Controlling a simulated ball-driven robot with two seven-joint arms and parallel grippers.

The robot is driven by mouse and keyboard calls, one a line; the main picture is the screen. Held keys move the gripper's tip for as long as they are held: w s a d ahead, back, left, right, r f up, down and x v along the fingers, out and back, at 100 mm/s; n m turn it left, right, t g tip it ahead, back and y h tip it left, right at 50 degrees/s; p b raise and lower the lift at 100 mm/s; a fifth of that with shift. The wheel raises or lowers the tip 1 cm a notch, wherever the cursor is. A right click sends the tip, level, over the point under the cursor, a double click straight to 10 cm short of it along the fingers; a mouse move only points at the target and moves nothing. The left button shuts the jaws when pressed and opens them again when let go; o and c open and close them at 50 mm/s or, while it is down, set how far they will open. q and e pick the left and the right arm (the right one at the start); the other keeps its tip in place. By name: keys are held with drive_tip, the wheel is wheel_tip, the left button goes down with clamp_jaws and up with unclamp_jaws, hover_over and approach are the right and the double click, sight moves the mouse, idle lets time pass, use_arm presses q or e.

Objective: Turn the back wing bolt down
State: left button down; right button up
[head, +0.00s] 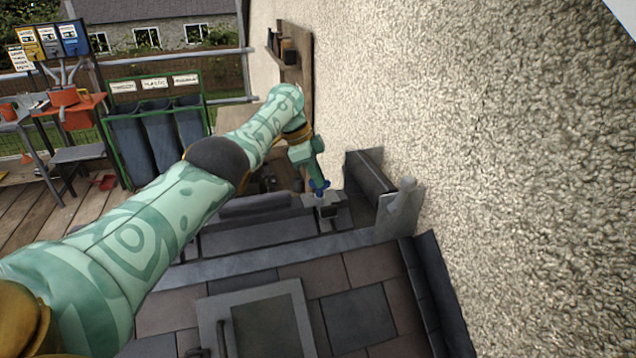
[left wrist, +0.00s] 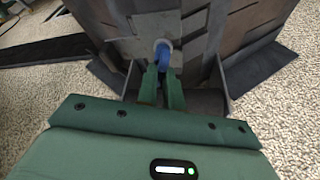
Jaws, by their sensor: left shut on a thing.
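A blue wing bolt (head: 319,186) stands at a small pale grey plate or bracket (head: 318,199) on the roof, near the rough wall. My left gripper (head: 318,179) reaches down to it from above. In the left wrist view, the two green fingers of my left gripper (left wrist: 162,82) are shut on the blue wing bolt (left wrist: 162,53). A light round piece shows at the bolt's far end. The fingers hide part of the bolt, so how deep it sits cannot be told. My right gripper is not in view.
The rough wall (head: 520,150) rises close on the right. An upright grey metal piece (head: 398,208) stands beside it. Slate tiles (head: 358,318) and a framed roof window (head: 212,315) lie in front. Bins (head: 160,138) and an orange-topped bench (head: 75,106) stand far left.

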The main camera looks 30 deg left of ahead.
use_arm(q)
drive_tip(key=shift+w+r, duration=0.15)
drive_tip(key=shift+r, duration=0.3)
drive_tip(key=c, duration=1.6)
unclamp_jaws()
drive_tip(key=shift+o, duration=0.3)
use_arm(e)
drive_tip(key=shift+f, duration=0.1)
use_arm(q)
drive_tip(key=shift+f, duration=0.15)
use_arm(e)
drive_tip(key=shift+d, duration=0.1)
